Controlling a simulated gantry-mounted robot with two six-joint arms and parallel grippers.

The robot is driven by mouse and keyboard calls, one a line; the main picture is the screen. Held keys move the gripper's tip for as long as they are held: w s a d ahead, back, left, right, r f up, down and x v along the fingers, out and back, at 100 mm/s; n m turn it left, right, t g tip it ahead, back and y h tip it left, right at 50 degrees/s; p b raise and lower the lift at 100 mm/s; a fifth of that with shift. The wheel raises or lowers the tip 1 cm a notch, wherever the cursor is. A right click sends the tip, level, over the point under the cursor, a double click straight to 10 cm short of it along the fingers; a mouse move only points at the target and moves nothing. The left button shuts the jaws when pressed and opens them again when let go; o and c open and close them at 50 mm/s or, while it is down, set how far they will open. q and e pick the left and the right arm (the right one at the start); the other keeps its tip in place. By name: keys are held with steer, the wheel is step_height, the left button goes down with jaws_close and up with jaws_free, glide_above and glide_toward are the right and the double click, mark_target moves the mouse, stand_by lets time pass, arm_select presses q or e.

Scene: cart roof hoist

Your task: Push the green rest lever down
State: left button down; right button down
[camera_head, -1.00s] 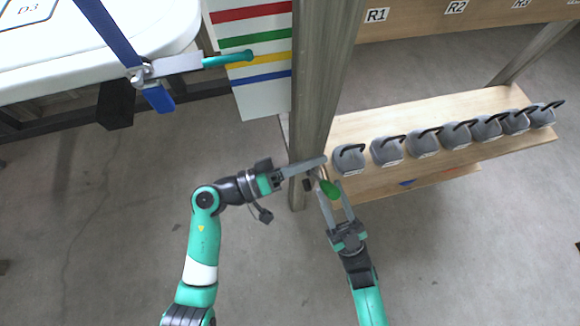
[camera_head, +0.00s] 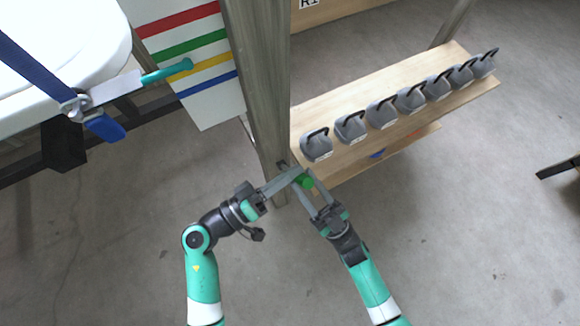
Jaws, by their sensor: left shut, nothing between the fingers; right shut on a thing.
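The green rest lever (camera_head: 307,180) shows as a short green knob at the foot of the grey wooden post (camera_head: 262,90). My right gripper (camera_head: 304,186) reaches up to it from below, shut on the lever with a finger on each side. My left gripper (camera_head: 297,173) is shut and empty. Its fingertips lie just above and left of the lever in the picture and overlap the post's lower end; I cannot tell whether they touch the lever. The lever's mount is partly hidden by the fingers.
A wooden shelf (camera_head: 330,171) with a row of several grey handled weights (camera_head: 316,145) stands right of the post.

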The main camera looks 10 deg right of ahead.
arm_select(q)
steer(key=shift+s+d+f+g, duration=0.25)
steer(key=shift+s+f+g, duration=0.05)
steer(key=shift+s+f, duration=0.3)
arm_select(e)
steer(key=shift+w+d, duration=0.1)
steer(key=shift+w, duration=0.1)
steer(key=c, duration=0.8)
jaws_free()
steer(key=shift+r, duration=0.1)
steer(key=shift+c, duration=0.2)
steer(key=shift+o, duration=0.4)
arm_select(q)
steer(key=shift+a, duration=0.1)
arm_select(e)
steer(key=shift+r, duration=0.1)
steer(key=shift+s, duration=0.1)
arm_select(q)
steer(key=shift+w+a+r, duration=0.1)
steer(key=shift+w+r, duration=0.1)
arm_select(e)
steer(key=v, duration=0.8)
steer(key=shift+f+h, duration=0.25)
steer(key=shift+h, duration=0.05)
